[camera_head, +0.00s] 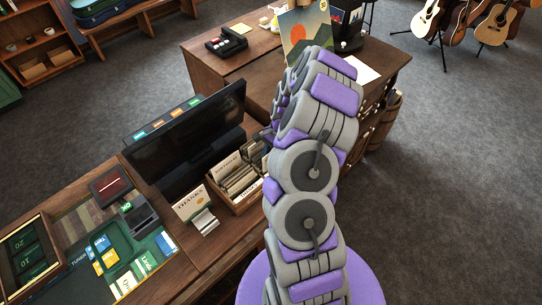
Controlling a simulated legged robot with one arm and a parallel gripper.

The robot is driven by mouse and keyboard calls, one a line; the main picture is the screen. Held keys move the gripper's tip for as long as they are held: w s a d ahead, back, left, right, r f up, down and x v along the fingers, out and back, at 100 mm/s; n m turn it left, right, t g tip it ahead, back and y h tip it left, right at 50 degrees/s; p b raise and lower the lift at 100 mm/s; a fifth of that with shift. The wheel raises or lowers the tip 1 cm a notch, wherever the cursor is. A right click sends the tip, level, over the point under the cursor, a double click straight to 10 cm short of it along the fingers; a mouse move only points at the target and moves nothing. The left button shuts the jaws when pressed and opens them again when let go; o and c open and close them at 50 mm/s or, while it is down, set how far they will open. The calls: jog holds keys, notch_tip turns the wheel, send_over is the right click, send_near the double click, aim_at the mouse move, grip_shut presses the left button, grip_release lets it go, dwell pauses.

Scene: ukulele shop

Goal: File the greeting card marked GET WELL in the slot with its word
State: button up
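A wooden card box (231,206) with several upright cards and dividers stands on the counter, left of my arm. One divider in it (228,162) seems to read BIRTHDAY, and a front label seems to read THANKS. A cream card (190,202) reading THANKS stands upright in front of a small pale holder (204,222), left of the box. I cannot make out the words GET WELL anywhere. My arm bends away over the counter and hides the right end of the box. My gripper is mostly hidden behind the arm, so its fingers and anything in them cannot be made out.
A black monitor (187,140) stands close behind the box. A back desk (260,73) holds a sunset picture (304,33). Guitars (497,25) stand at far right. Carpet (455,190) is clear at right.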

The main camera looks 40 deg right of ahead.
jog(key=b+v, duration=0.2)
jog(key=v, duration=1.5)
jog(key=shift+d+r, duration=0.1)
jog(key=shift+d, duration=0.05)
jog(key=s+a+r+n+g+h+b, duration=0.1)
jog(key=s+a+n+b, duration=0.3)
jog(key=a, duration=0.8)
jog(key=s+a+r+n+b, duration=0.1)
jog(key=s+a+n+b, duration=0.35)
jog(key=a, duration=0.75)
jog(key=s+a+f+n+h+b, duration=0.1)
jog(key=s+a+f+n+b, duration=0.2)
jog(key=s, duration=0.6)
jog(key=s+a+f+n+h+b, duration=0.1)
jog(key=s+a+f+n+b, duration=0.2)
jog(key=s, duration=0.6)
notch_tip(320, 180, down, 3)
jog(key=n+b, duration=0.2)
jog(key=shift+s+a+f+n+h+b, duration=0.25)
jog(key=shift+s+n+h+b, duration=0.05)
jog(key=shift+s+n+b, duration=0.05)
